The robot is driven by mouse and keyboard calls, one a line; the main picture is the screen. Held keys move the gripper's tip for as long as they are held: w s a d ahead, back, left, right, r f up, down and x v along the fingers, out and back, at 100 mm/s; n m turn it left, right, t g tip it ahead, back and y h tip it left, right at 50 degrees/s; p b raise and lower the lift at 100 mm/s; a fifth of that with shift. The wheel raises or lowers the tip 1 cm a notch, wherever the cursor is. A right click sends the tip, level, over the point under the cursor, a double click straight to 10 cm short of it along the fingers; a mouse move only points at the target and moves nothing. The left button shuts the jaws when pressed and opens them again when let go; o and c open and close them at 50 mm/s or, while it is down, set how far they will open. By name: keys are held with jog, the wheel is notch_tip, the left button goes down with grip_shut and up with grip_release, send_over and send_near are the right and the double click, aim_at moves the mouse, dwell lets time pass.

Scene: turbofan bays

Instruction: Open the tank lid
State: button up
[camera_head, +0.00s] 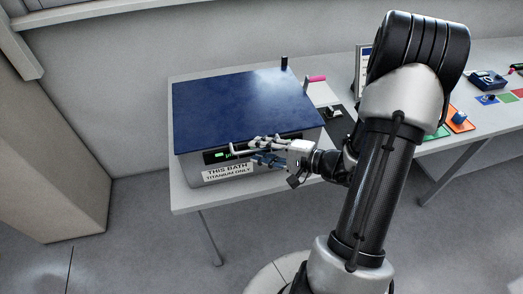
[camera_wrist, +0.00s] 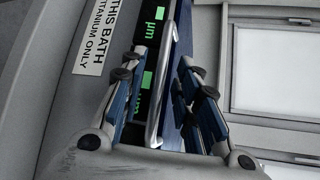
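The tank (camera_head: 195,170) is a grey box on the table, with a flat dark blue lid (camera_head: 245,100) that lies closed on top. Its front has a green-lit display (camera_wrist: 148,80) and a label (camera_head: 228,173) reading "THIS BATH TITANIUM ONLY". My gripper (camera_head: 257,150) is at the lid's front edge, to the right of the label. In the wrist view my gripper (camera_wrist: 163,62) is open, with a finger on either side of a silver bar handle (camera_wrist: 157,110). A gap shows between the handle and each finger. In the head view the fingers partly hide the handle and display.
The white table (camera_head: 190,203) runs right, with a pink-ended item (camera_head: 316,78) and a dark post (camera_head: 284,63) beside the tank. Coloured mats (camera_head: 462,116) and a dark device (camera_head: 487,80) lie farther right. The wall is behind; a beige cabinet (camera_head: 50,130) stands left.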

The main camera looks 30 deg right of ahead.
jog(key=shift+w, duration=0.1)
jog(key=shift+c, duration=0.3)
grip_shut()
dwell(0.4)
